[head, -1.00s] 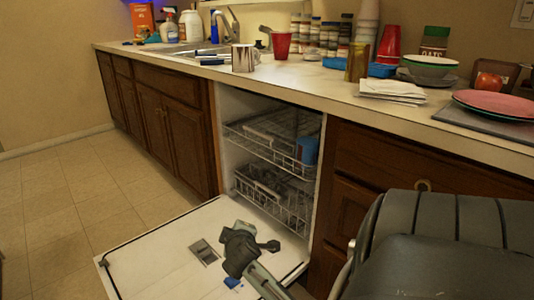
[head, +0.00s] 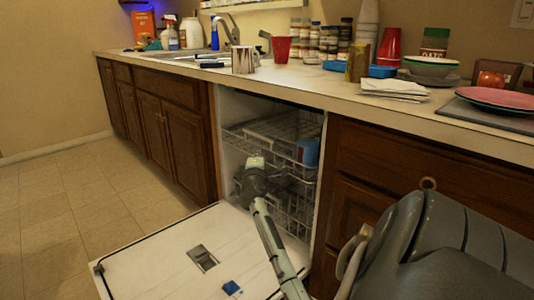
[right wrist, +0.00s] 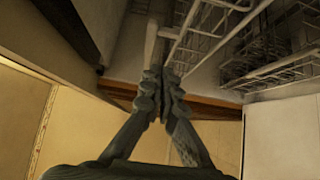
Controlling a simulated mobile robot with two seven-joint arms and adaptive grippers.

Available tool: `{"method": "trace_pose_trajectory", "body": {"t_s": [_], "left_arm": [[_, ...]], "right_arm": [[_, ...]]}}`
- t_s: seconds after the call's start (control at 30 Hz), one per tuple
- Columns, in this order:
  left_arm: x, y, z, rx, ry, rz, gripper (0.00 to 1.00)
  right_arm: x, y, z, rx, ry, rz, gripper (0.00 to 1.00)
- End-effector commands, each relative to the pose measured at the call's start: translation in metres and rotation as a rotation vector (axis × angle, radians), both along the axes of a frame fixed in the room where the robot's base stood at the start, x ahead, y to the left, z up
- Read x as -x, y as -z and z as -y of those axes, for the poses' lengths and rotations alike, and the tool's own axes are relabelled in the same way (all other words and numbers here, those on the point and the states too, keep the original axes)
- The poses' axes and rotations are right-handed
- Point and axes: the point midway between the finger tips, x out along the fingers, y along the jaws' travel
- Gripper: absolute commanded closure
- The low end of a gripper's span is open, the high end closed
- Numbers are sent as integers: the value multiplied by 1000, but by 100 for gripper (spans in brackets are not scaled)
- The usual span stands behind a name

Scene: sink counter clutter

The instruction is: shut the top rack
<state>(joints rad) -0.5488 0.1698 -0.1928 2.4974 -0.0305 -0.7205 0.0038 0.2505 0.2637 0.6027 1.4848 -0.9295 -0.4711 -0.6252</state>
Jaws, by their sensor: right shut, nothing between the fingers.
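The dishwasher is open, its white door (head: 155,255) lowered flat. The top rack (head: 240,130) is a wire basket in the upper part of the cavity, with a blue item (head: 307,152) at its right side. My right gripper (head: 255,163) is shut and empty, at the front of the racks just below the top rack's front edge, hiding part of them. In the right wrist view the closed fingertips (right wrist: 166,75) are close to white rack wires (right wrist: 212,22); I cannot tell whether they touch. My left gripper is not in view.
The lower rack (head: 295,215) stands behind my right arm. The counter above (head: 330,88) holds cups, jars, plates and paper. Wooden cabinets (head: 180,135) flank the opening. The floor at left (head: 60,220) is clear.

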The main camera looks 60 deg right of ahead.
Motion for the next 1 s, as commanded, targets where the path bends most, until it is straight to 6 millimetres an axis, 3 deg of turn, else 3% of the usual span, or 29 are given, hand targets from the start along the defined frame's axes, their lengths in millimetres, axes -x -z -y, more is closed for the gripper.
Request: {"method": "trace_pose_trajectory", "body": {"t_s": [0.1,0.23,0.73,0.87,1.0], "left_arm": [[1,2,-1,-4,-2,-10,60],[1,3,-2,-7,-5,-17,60],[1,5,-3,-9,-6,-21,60],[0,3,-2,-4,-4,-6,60],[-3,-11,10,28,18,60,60]], "right_arm": [[5,-1,20,1,2,-2,100],[7,0,33,1,0,-1,100],[10,0,42,0,0,0,100],[15,0,62,3,2,-3,100],[20,0,84,2,2,-1,100]]}}
